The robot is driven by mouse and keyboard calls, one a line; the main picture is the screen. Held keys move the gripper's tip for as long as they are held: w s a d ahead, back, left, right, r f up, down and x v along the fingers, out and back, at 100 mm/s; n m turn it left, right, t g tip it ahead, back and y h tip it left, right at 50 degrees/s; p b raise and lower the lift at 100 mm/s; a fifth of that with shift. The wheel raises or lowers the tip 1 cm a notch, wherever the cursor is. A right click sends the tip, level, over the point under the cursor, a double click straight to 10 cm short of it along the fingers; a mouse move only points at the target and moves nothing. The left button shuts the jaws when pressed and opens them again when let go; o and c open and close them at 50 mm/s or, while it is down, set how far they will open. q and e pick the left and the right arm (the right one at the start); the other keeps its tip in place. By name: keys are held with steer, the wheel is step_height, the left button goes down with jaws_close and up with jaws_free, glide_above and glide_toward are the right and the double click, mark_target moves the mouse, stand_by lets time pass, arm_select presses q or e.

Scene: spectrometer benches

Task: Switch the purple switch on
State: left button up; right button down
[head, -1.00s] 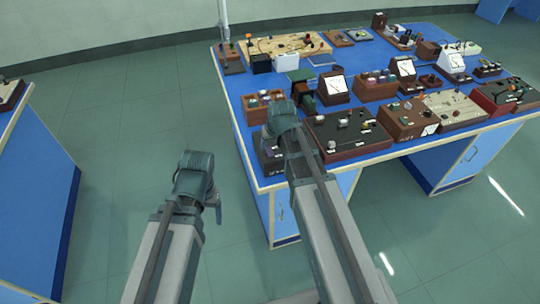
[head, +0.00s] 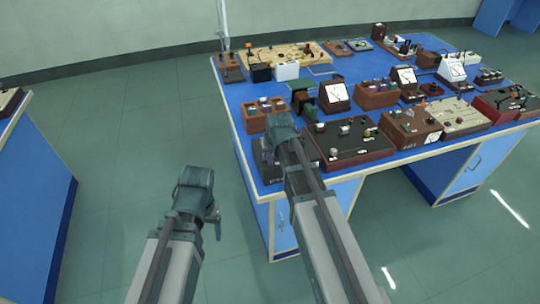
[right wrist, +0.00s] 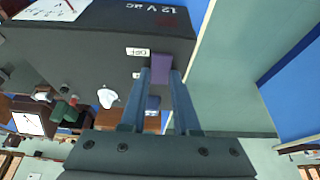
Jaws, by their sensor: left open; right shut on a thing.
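The purple switch (right wrist: 162,70) shows in the right wrist view on the face of a dark box (right wrist: 95,45) marked "12 V ac". A small "OFF" label (right wrist: 138,52) is beside it. My right gripper (right wrist: 165,78) is shut on the switch, with one blue-grey finger on each side of it. In the head view my right gripper (head: 282,125) is over the front left corner of the bench, at the dark box (head: 268,165); it and its arm hide the switch there. My left gripper (head: 197,190) is open and empty over the floor, left of the bench.
The blue bench (head: 232,95) holds many instruments. A wide dark panel box (head: 350,152) stands just right of my right gripper, and a brown box with coloured parts (head: 255,122) stands behind it. Another blue bench (head: 35,190) is at the far left. The floor between is clear.

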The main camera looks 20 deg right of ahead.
steer(key=shift+w+r+g+p, duration=0.2)
steer(key=shift+w+g+p, duration=0.25)
steer(key=shift+g+p, duration=0.15)
steer(key=shift+w+f+g, duration=0.15)
steer(key=shift+g, duration=0.95)
steer(key=shift+s, duration=0.2)
steer(key=c, duration=0.6)
jaws_free()
steer(key=shift+c, duration=0.2)
steer(key=shift+p, duration=0.3)
